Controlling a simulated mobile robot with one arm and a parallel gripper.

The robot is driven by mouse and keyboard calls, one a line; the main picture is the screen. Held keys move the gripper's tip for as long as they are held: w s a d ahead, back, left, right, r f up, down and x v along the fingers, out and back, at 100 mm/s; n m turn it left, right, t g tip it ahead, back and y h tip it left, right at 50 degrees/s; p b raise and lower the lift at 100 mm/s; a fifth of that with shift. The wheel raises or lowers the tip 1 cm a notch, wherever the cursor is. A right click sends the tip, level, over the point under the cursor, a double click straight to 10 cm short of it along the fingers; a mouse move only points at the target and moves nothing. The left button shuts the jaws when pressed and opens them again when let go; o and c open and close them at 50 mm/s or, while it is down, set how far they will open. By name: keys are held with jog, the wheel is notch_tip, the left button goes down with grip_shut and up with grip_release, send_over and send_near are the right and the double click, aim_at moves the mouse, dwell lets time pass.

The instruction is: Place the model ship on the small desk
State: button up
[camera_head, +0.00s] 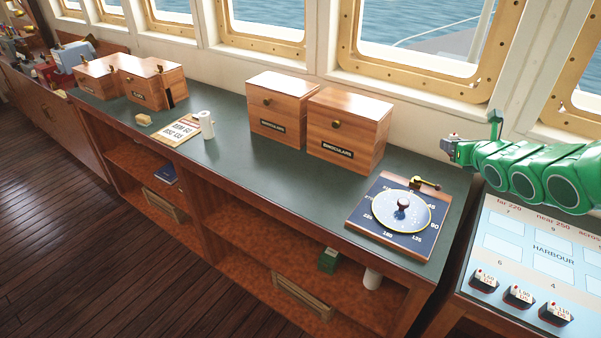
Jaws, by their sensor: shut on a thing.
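My green arm reaches in from the right edge, above the right end of the long counter. My gripper (456,150) is at its left end, small and partly hidden by the arm's own links. It is shut on a small dark thing with a pale top (452,138), which looks like a model ship, held in the air near the window wall. Several similar model ships, dark with white and red tops and labels, stand on the harbour board (554,263) at lower right; one is this ship (519,295). I cannot tell which surface is the small desk.
The long green-topped counter (237,177) carries a compass-like dial board (388,232), two binoculars boxes (345,130), a notice (180,131), a white cylinder (206,125) and more wooden boxes (150,82). Shelves lie below. The wooden floor (60,220) is clear at left.

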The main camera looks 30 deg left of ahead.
jog(key=s+a+f+n+g+y, duration=0.1)
jog(key=s+a+n+g, duration=0.15)
jog(key=a, duration=0.55)
jog(key=s+a+n+g+y, duration=0.1)
jog(key=s+a, duration=0.3)
jog(key=a, duration=0.4)
jog(key=s+a+f+n+g+y, duration=0.1)
jog(key=s+a+n, duration=0.15)
jog(key=a, duration=0.45)
jog(key=s+a+f+n+g, duration=0.2)
jog(key=s+a, duration=0.6)
jog(key=a, duration=0.1)
jog(key=s+a+f+n+g+y, duration=0.1)
jog(key=s+a+f+g, duration=0.1)
jog(key=s+a, duration=0.6)
jog(key=shift+s+a+n+g+y, duration=0.3)
jog(key=shift+s+a+n+g, duration=0.1)
jog(key=shift+g, duration=0.45)
jog(key=w+a+f, duration=0.2)
jog(key=a, duration=0.1)
jog(key=w+a+f, duration=0.5)
jog(key=a, duration=0.1)
jog(key=shift+w+a+f, duration=0.15)
jog(key=shift+f, duration=0.2)
jog(key=shift+w+a+f, duration=0.4)
jog(key=shift+a+f, duration=0.15)
jog(key=shift+f, duration=0.15)
